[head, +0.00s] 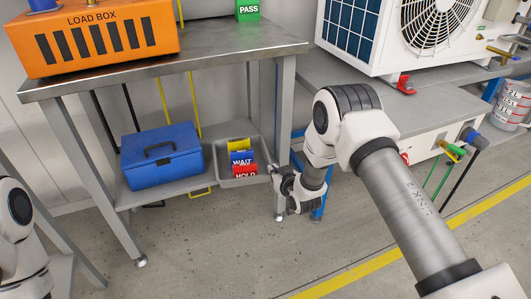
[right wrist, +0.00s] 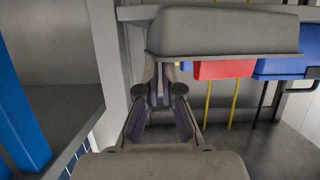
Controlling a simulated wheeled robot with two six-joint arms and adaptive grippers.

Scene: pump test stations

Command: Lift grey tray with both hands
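The grey tray (head: 224,183) sits on the lower shelf under the orange load box, at the shelf's right end. It holds a yellow piece, a blue WAIT piece (head: 242,159) and a red HOLD piece (head: 245,170). My right gripper (head: 275,173) is at the tray's right end, close to its rim. In the right wrist view the tray (right wrist: 225,32) fills the top, upside down, and the fingertips (right wrist: 160,68) are close together at its end. Whether they clamp the rim is unclear. My left gripper is not in view; only part of that arm shows at the left edge.
A blue toolbox (head: 161,155) stands left of the tray on the same shelf. A table leg (head: 284,130) stands right beside my right gripper. The orange load box (head: 95,35) and a green PASS block (head: 248,10) are on the tabletop above. Yellow cables hang behind.

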